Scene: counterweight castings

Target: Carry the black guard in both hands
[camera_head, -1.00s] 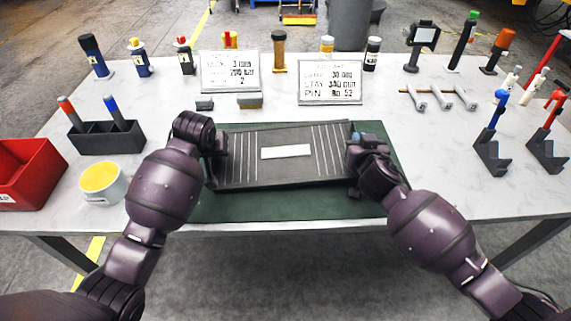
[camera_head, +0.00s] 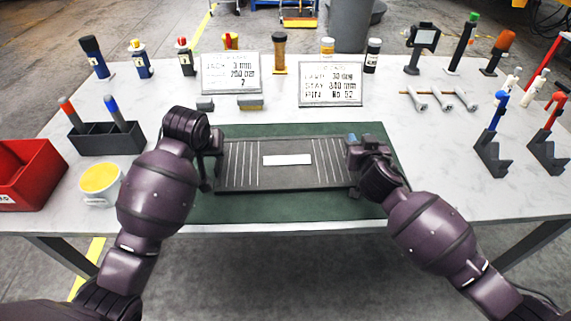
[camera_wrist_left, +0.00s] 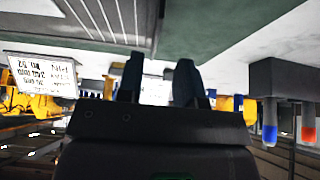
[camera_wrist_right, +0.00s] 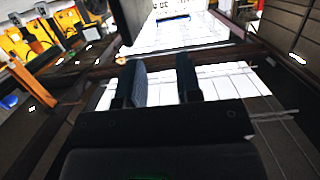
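The black guard (camera_head: 288,176), a flat dark panel with white lines and a blank white label, lies level over the green mat (camera_head: 285,208). Its striped surface also shows at the top of the left wrist view (camera_wrist_left: 112,18). My left gripper (camera_head: 214,160) is at its left end; in the left wrist view its fingers (camera_wrist_left: 159,80) are apart with nothing between them, clear of the guard. My right gripper (camera_head: 353,148) is at the right end. In the right wrist view its fingers (camera_wrist_right: 163,80) stand apart with no visible object between them. Contact there is hard to tell.
Two white sign boards (camera_head: 231,74) (camera_head: 330,84) stand behind the mat. A black pen holder (camera_head: 107,139), a white cup with yellow contents (camera_head: 101,185) and a red bin (camera_head: 30,175) are at left.

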